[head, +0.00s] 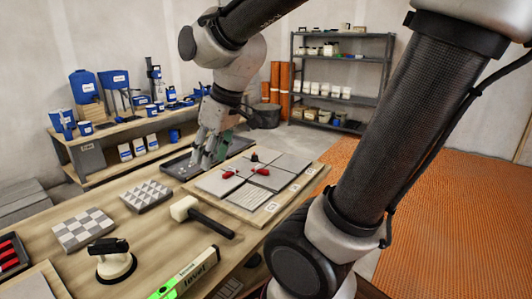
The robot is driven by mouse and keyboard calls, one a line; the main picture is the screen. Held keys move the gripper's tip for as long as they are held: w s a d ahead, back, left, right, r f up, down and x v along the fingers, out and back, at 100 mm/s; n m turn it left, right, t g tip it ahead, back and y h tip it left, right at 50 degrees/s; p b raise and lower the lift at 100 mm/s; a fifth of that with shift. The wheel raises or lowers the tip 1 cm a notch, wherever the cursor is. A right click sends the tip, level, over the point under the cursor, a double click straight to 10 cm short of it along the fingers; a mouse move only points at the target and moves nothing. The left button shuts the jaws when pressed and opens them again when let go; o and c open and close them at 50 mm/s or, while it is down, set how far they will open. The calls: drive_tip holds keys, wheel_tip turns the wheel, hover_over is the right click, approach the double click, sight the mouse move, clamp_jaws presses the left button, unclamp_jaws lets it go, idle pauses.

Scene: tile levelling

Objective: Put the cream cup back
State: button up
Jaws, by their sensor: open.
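The only cup-like cream thing I can make out on the near bench is a round suction cup (116,266) with a black handle on top. It stands at the front left of the bench, apart from my gripper. My gripper (209,153) is open and points down over the back of the bench, near the dark tray (177,169) and the left edge of the tile board. I see nothing held between its fingers. The fingers hide part of the tray, so I cannot tell what lies there.
The board (305,186) holds grey tiles (222,182) with red pieces (262,172). A mallet (187,208), patterned tiles (85,230) and a green level (185,276) lie on the bench. Blue containers (86,85) stand on the back table. My arm crosses the right side.

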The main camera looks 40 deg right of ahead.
drive_tip(key=s+d+r+m+h, duration=0.1)
drive_tip(key=s+d+m, duration=0.3)
drive_tip(key=s+d, duration=0.4)
drive_tip(key=s+h, duration=0.1)
drive_tip(key=s, duration=0.1)
drive_tip(key=shift+s+d+r+m, duration=0.15)
drive_tip(key=shift+s+d+m, duration=0.15)
drive_tip(key=shift+m, duration=0.1)
